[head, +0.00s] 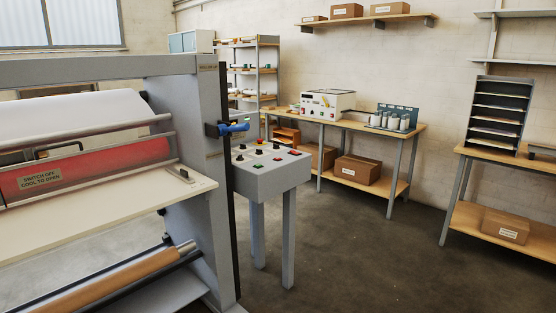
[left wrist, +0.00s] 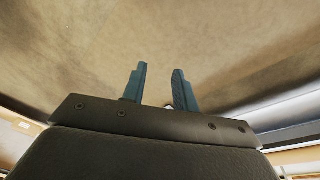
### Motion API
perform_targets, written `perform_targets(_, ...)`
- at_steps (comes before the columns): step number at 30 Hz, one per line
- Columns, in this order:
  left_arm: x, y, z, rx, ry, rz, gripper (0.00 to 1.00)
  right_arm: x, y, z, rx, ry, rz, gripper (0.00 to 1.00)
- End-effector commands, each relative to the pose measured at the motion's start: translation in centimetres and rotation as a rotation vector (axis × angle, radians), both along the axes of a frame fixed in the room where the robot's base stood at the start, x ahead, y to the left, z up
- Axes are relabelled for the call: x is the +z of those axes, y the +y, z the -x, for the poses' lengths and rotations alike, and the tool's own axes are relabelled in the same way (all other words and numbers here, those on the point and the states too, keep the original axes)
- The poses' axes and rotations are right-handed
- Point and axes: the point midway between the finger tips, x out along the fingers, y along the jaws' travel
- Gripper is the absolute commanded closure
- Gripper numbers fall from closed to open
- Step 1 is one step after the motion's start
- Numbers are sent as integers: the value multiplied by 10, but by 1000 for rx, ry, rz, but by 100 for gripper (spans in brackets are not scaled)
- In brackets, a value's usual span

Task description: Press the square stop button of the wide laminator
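The wide laminator (head: 212,190) fills the left of the head view, with a red guard, rollers and a blue lever (head: 234,127) on its end post. A grey control console (head: 272,182) on legs stands just right of it. Its sloped top carries black knobs and small red and green buttons, including a red one (head: 295,152) near the right edge. The buttons are too small to tell which is the square stop. My left gripper (left wrist: 160,70) shows only in the left wrist view, its two blue fingers apart with nothing between them. My right gripper is in neither view.
A wooden bench (head: 400,132) behind the console holds a small white machine (head: 327,103). Another bench with a paper sorter (head: 499,115) stands at the right. Shelving (head: 258,65) is at the back. Dark floor (head: 370,260) is clear right of the console.

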Motion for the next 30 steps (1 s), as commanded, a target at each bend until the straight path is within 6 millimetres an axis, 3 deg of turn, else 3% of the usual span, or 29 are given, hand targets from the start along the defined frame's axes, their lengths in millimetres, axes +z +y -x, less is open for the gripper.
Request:
perform_targets(1,0,0,0,0,0,0,81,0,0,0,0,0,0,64)
perform_targets(4,0,0,0,0,0,0,100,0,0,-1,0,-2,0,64)
perform_targets(19,0,0,1,0,2,0,100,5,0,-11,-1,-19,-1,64)
perform_targets(30,-1,0,1,0,2,0,100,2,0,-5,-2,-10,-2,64)
